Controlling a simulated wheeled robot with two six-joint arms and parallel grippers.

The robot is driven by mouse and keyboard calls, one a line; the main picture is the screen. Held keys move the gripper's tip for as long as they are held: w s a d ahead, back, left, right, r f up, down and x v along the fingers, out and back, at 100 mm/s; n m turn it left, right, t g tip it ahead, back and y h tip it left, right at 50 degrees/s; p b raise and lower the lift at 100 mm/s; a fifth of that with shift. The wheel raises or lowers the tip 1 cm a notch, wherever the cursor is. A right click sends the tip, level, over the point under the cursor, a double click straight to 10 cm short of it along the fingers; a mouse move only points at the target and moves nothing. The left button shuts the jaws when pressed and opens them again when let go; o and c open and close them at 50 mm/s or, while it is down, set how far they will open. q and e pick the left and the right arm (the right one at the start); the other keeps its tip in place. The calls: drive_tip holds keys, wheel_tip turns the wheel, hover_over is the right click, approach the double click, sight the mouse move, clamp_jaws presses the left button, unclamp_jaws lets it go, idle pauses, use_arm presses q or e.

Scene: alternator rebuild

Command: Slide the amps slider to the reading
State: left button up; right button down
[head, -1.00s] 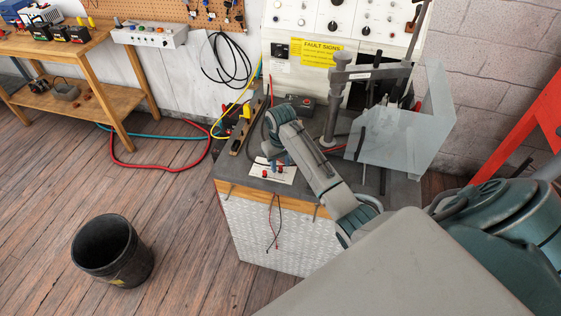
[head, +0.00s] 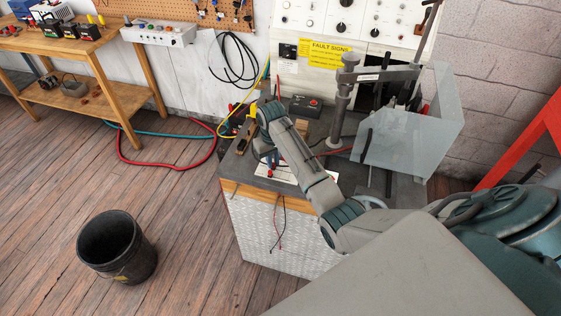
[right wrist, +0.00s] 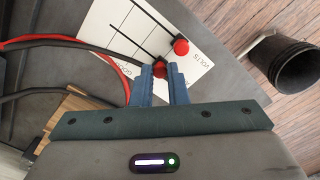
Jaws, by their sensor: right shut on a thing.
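A white card (right wrist: 112,28) with dark slider slots lies on the grey bench top. In the right wrist view one red knob (right wrist: 181,47) stands by the printed word VOLTS. A second red knob (right wrist: 160,69) sits between the fingertips of my right gripper (right wrist: 164,78), which is shut on it. This knob's own label is not readable. In the head view the card (head: 292,174) is partly hidden under my right arm, and my right gripper (head: 271,166) points down at it. My left gripper is not in view.
A press-like stand (head: 342,105) and a clear guard (head: 415,125) stand to the right on the bench. A black bucket (head: 117,250) is on the floor. A fault-signs panel (head: 325,52) is behind.

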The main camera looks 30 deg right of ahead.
drive_tip(key=shift+w+r, duration=0.1)
drive_tip(key=c, duration=1.7)
unclamp_jaws()
drive_tip(key=shift+c, duration=0.2)
drive_tip(key=o, duration=0.3)
drive_tip(key=shift+w+a, duration=0.1)
drive_tip(key=shift+a, duration=0.05)
drive_tip(key=shift+o, duration=0.2)
drive_tip(key=shift+a, duration=0.1)
drive_tip(key=shift+r, duration=0.45)
wheel_tip(320, 180, up, 10)
drive_tip(key=shift+p, duration=0.4)
